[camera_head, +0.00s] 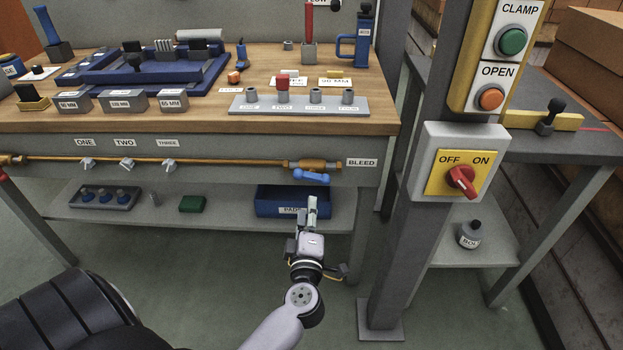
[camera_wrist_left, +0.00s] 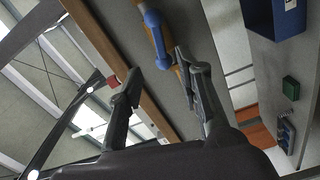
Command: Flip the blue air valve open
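The blue air valve handle (camera_head: 312,176) sits on a brass valve body (camera_head: 312,164) at the right end of the pipe along the bench front, beside the BLEED label. In the head view the handle lies roughly along the pipe. My left gripper (camera_head: 311,207) is below the handle and apart from it, in front of the blue bin. In the left wrist view the blue handle (camera_wrist_left: 156,38) shows beyond the fingertips of the left gripper (camera_wrist_left: 158,75). The fingers are spread with nothing between them. My right gripper is in neither view.
Several small valves (camera_head: 126,163) hang on the pipe (camera_head: 220,161) to the left. A blue bin (camera_head: 291,212) stands on the lower shelf. A grey post with a red OFF/ON switch (camera_head: 461,181) stands to the right. The space before the handle looks clear.

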